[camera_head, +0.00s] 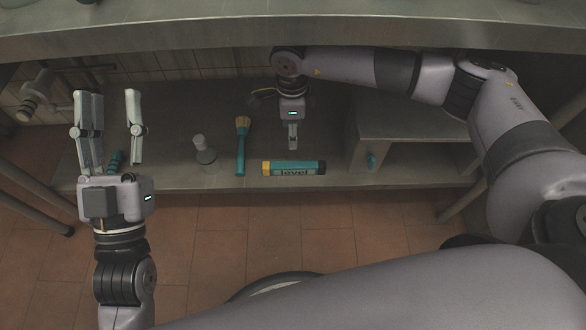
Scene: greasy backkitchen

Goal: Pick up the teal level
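The teal level (312,169) lies on the lower shelf near its front edge, with the word "level" on its side and a yellow left end. My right gripper (292,144) points down just above and behind the level's middle, with a small gap in the picture. Its fingers show as one narrow shape, perhaps edge-on, so I cannot tell whether they are open. My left gripper (107,95) is at the left, pointing away from me, with its fingers wide apart and nothing between them.
A teal-handled brush (242,146) lies left of the level, and a pale knobbed object (204,150) stands further left. A grey metal box-like stand (410,127) is to the right. The upper counter edge (200,39) overhangs the shelf (200,181).

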